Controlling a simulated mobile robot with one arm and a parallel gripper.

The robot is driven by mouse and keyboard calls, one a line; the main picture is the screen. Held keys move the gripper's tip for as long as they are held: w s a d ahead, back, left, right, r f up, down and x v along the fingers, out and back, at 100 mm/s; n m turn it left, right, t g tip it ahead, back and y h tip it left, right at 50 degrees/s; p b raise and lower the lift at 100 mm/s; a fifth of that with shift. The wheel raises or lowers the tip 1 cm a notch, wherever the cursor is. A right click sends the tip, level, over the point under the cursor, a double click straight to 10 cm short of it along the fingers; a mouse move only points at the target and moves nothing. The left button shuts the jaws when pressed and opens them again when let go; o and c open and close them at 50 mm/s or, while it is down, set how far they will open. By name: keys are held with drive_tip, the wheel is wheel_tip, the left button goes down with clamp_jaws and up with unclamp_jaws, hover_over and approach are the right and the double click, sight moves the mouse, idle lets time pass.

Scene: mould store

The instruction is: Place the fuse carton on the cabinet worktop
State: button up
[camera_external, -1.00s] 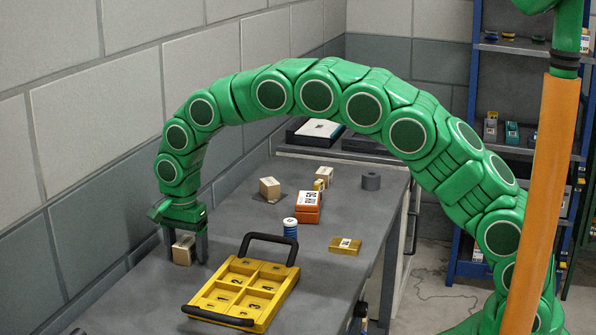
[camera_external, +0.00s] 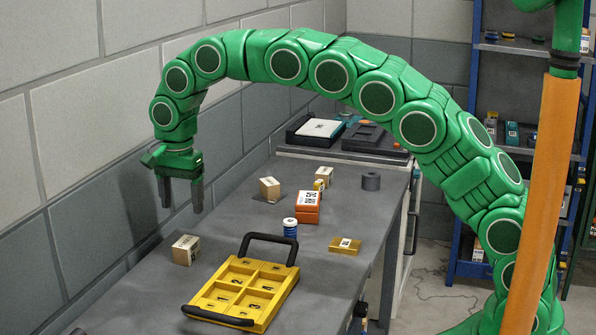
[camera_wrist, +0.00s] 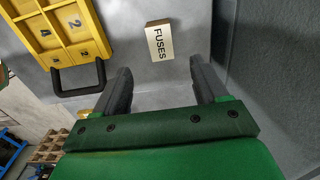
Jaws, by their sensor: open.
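The fuse carton (camera_external: 185,249), a small cardboard box, sits on the grey table at the left, near the wall. In the wrist view its face reads FUSES (camera_wrist: 160,42), and it lies beyond and between the fingertips. My gripper (camera_external: 182,208) is open and empty above the carton, clear of it. Both fingers also show in the wrist view (camera_wrist: 160,70). The cabinet worktop (camera_external: 325,154) is at the far end of the table, with dark trays on it.
A yellow tray (camera_external: 222,284) with black handles lies right of the carton. Beyond are a blue-and-white spool (camera_external: 290,228), an orange box (camera_external: 308,214), a gold box (camera_external: 345,246), a dark grey cylinder (camera_external: 371,181) and cardboard boxes (camera_external: 270,188). The wall stands close at left.

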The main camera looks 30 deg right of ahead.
drive_tip(key=shift+r, duration=0.25)
drive_tip(key=s+d+r+n, duration=0.1)
drive_tip(key=s+d+r, duration=0.15)
drive_tip(key=d, duration=0.75)
drive_tip(key=s+d+r+n, duration=0.1)
drive_tip(key=s+d+r, duration=0.15)
drive_tip(key=d, duration=0.75)
drive_tip(key=s+d+r+n, duration=0.1)
drive_tip(key=s+d+r, duration=0.15)
drive_tip(key=d, duration=0.75)
drive_tip(key=s+d+n+g, duration=0.1)
drive_tip(key=s+d+n, duration=0.2)
drive_tip(key=s+d, duration=1)
drive_tip(key=s+d+f+n, duration=0.1)
drive_tip(key=s+d, duration=0.2)
drive_tip(key=s, duration=0.5)
drive_tip(key=s+d+f+n, duration=0.2)
drive_tip(key=s+d, duration=0.1)
drive_tip(key=s, duration=0.5)
drive_tip(key=shift+f+g, duration=0.3)
drive_tip(key=shift+g, duration=0.1)
